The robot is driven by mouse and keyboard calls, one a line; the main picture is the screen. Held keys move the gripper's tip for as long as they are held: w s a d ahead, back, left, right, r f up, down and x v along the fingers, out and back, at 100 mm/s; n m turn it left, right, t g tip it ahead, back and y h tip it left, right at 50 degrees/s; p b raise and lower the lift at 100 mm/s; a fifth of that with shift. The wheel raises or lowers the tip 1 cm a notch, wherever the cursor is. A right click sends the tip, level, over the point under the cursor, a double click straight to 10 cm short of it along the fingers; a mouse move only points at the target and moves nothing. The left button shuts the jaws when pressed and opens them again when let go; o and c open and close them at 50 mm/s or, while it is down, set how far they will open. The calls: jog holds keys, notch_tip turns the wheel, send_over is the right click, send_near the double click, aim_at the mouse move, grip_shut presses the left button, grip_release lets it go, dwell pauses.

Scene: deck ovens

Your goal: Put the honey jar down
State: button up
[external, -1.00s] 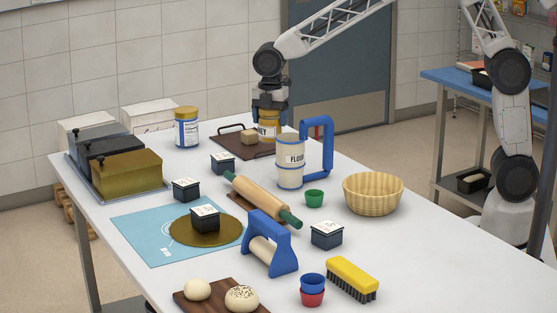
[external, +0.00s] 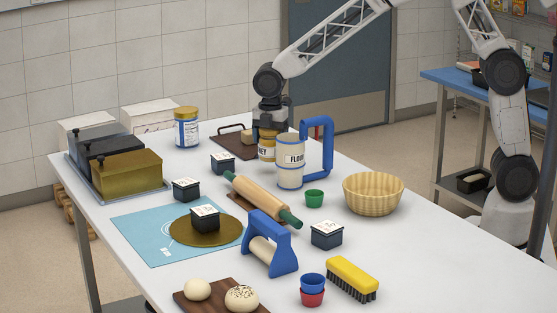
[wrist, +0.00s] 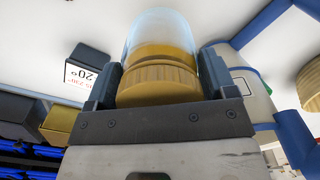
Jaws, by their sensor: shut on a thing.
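In the wrist view my gripper (wrist: 160,88) has one finger on each side of the jar's ribbed yellow lid, with the clear jar body (wrist: 162,35) beyond. The jar looks upright, close behind and left of the flour container (external: 290,162). I cannot tell whether its base touches the table, because the flour container hides part of it.
A dark brown board (external: 232,146) with a small block lies just left of the jar. A blue-white can (external: 187,130) stands farther left. A small dark box (external: 222,163) and rolling pin (external: 258,199) are in front. A basket (external: 373,194) stands right.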

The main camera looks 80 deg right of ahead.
aim_at(271, 150)
dwell(0.3)
jog(key=shift+f, duration=1.85)
jog(key=shift+f, duration=0.15)
jog(key=o, duration=1.2)
jog(key=shift+c, duration=0.2)
notch_tip(271, 150, up, 12)
jog(key=shift+r, duration=0.1)
